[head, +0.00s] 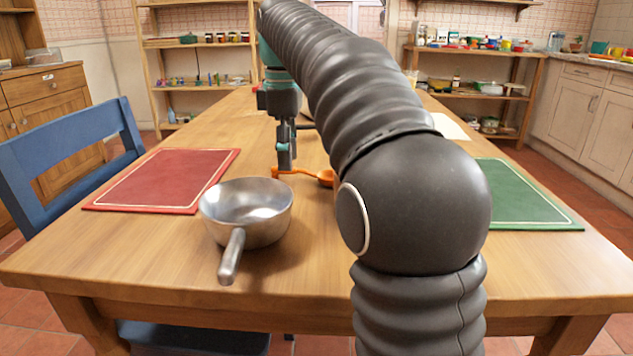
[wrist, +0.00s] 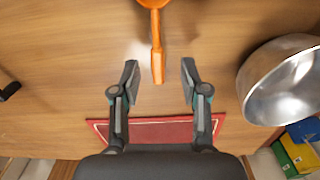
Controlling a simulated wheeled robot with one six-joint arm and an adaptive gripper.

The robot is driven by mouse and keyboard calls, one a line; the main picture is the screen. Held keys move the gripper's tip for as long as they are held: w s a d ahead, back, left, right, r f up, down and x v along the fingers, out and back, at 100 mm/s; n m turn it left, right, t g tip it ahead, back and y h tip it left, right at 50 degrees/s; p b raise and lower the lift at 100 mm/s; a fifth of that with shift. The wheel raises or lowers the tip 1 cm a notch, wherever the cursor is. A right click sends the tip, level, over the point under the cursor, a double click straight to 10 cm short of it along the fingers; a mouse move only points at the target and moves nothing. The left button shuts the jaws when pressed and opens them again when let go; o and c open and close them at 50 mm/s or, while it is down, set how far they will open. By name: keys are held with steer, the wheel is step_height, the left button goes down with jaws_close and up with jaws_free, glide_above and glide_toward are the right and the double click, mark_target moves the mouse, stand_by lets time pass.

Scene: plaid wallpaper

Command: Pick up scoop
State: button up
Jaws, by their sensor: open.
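The orange scoop (head: 304,172) lies on the wooden table, beyond the metal pan in the head view. In the wrist view its handle (wrist: 157,45) points down the picture, with part of its bowl cut off at the top edge. My gripper (wrist: 158,70) is open, and the handle's end shows between its two fingertips with a gap on each side. In the head view my gripper (head: 285,160) points down over the handle end. My arm hides part of the scoop's bowl side there. I cannot tell how high the fingertips are above the table.
A metal pan (head: 245,222) stands nearby; it is at the right in the wrist view (wrist: 285,95). A red mat (head: 165,180) lies left and a green mat (head: 520,195) right. A blue chair (head: 70,150) stands at the table's left. Bare table (head: 150,250) lies in front.

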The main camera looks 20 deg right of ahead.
step_height(320, 180, down, 4)
steer(key=shift+d+r+b, duration=0.15)
steer(key=shift+b, duration=0.4)
jaws_close()
steer(key=shift+w+r, duration=0.1)
steer(key=shift+r, duration=0.05)
step_height(320, 180, up, 5)
steer(key=shift+f+p, duration=0.15)
steer(key=shift+p, duration=1.05)
steer(key=s+d+r+p, duration=0.1)
steer(key=s+d+r, duration=0.1)
steer(key=d, duration=0.3)
steer(key=s+d+r+p, duration=0.1)
steer(key=s+d+r, duration=0.1)
steer(key=d+r, duration=0.2)
steer(key=shift+s+d, duration=0.15)
steer(key=shift+d, duration=0.8)
